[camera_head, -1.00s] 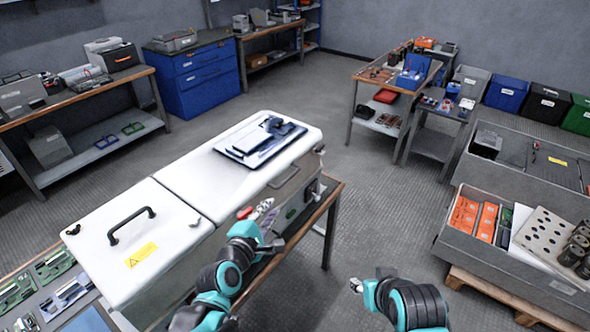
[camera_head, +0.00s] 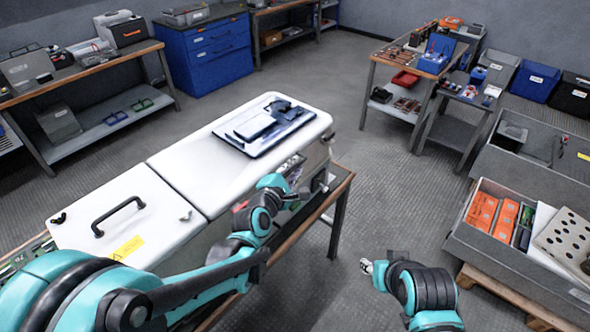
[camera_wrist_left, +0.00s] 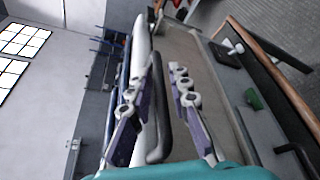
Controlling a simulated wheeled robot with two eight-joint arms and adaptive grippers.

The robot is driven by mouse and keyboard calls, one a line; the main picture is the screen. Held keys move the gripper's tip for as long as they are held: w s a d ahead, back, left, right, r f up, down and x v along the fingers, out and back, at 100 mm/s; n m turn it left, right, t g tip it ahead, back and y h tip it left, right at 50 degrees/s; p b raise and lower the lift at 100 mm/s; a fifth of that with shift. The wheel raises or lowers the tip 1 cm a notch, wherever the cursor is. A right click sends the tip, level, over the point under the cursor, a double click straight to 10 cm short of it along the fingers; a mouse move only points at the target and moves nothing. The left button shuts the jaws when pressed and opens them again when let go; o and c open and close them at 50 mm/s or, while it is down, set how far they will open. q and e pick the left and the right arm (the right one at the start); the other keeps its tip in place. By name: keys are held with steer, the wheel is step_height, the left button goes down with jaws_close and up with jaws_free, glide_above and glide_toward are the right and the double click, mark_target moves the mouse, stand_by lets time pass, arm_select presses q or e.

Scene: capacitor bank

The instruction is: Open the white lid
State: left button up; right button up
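The long white box (camera_head: 190,170) has a white lid (camera_head: 205,150) as its right, larger top section, with a dark handle on its front face, hidden behind my arm in the head view. In the left wrist view the dark handle (camera_wrist_left: 163,125) runs along the edge of the white lid (camera_wrist_left: 143,50). My left gripper (camera_head: 297,197) is at the box's front. In the left wrist view its two fingers (camera_wrist_left: 158,88) are apart, with the handle between them and a gap at the right finger. My right gripper (camera_head: 367,266) hangs over the floor; its fingers are too small to judge.
A flat panel with dark parts (camera_head: 263,122) lies on the lid. A smaller cover with a black handle (camera_head: 118,212) is at left. The wooden table edge (camera_head: 300,235) runs below the box front. A grey crate (camera_head: 500,250) stands at right. Floor between is clear.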

arm_select(q)
steer(key=shift+w+d, duration=0.1)
steer(key=shift+w, duration=0.1)
jaws_close()
